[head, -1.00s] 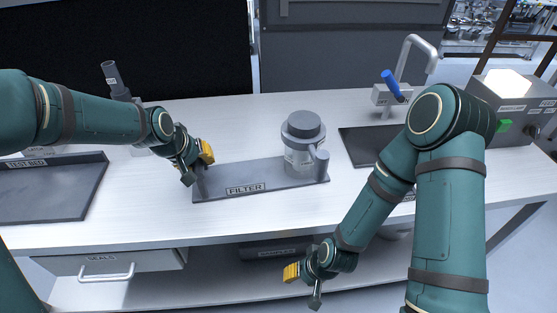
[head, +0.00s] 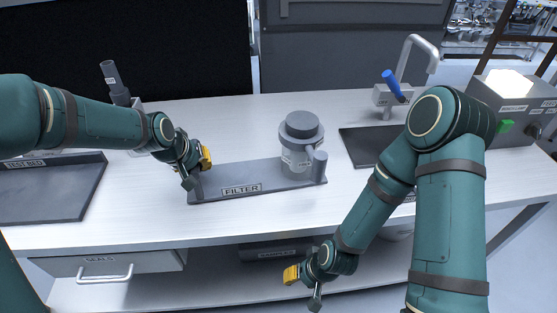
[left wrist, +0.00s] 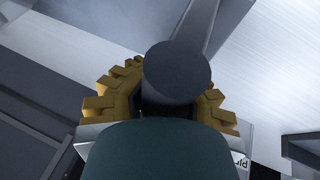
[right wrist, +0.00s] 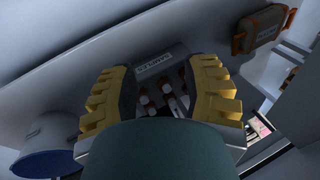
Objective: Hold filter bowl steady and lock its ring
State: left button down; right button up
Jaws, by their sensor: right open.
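The grey filter base (head: 215,191), labelled FILTER, lies on the white bench. The filter bowl (head: 296,160) stands upright at its right end under a dark grey ring and cap (head: 301,125). A short grey post (head: 319,165) stands beside the bowl. My left gripper (head: 205,157) is at the base's left end. In the left wrist view, its yellow fingers lie either side of a dark upright handle (left wrist: 178,72); it looks shut on this, though the handle hides the fingertips. My right gripper (head: 291,274) is open and empty, low in front of the bench edge.
The test bed tray (head: 50,190) is at left. A dark mat (head: 370,147), a tap with a blue lever (head: 391,78) and a grey box with a green button (head: 505,126) are at right. A drawer (head: 105,268) and lower shelf (head: 210,285) sit below the bench.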

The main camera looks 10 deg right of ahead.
dwell(0.4)
